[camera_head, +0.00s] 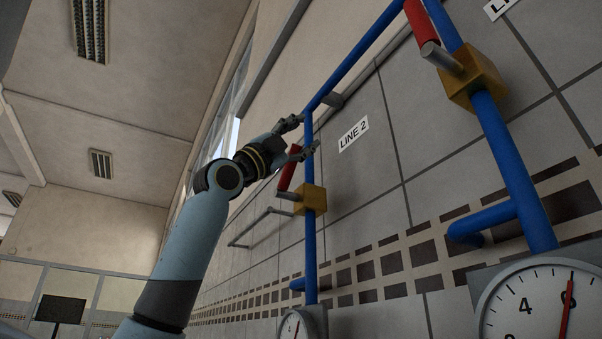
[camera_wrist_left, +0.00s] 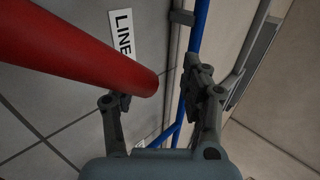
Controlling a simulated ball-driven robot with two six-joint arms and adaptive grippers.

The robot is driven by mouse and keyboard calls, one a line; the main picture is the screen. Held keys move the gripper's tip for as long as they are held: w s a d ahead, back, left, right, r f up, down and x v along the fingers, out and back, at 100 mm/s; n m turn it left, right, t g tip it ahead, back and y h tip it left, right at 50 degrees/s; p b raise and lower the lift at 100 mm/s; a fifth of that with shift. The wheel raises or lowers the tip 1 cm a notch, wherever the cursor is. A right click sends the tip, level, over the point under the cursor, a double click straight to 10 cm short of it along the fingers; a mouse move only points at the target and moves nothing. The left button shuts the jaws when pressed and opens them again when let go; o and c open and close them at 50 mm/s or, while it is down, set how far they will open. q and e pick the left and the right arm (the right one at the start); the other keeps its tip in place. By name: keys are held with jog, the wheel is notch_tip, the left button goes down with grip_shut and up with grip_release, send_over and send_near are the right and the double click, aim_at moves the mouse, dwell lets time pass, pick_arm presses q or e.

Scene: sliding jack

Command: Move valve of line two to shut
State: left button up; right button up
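The LINE 2 valve is a yellow block (camera_head: 310,199) on a blue vertical pipe (camera_head: 310,240). Its red handle (camera_head: 287,177) points up, roughly along the pipe, tilted slightly. My left gripper (camera_head: 301,136) is near the handle's upper end, in front of the pipe. In the left wrist view the red handle (camera_wrist_left: 80,50) comes in from the upper left, its rounded end near one finger. The left gripper (camera_wrist_left: 155,95) is open there, with a gap between its fingers. Whether the handle touches a finger is unclear. My right gripper is not in view.
The LINE 2 sign (camera_head: 353,135) is on the tiled wall right of the pipe. Another yellow valve (camera_head: 472,77) with a red handle (camera_head: 421,24) is on a nearer blue pipe at right. Gauges (camera_head: 545,300) sit below. A thin grey rail (camera_head: 262,225) runs left of the LINE 2 valve.

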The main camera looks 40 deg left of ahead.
pick_arm(q)
jog(key=shift+s, duration=0.1)
jog(key=s+d+f+b, duration=0.2)
jog(key=s+f+b, duration=0.4)
jog(key=s, duration=0.4)
jog(key=shift+s+d+b, duration=0.2)
jog(key=shift+s+b, duration=0.05)
jog(key=shift+b, duration=0.65)
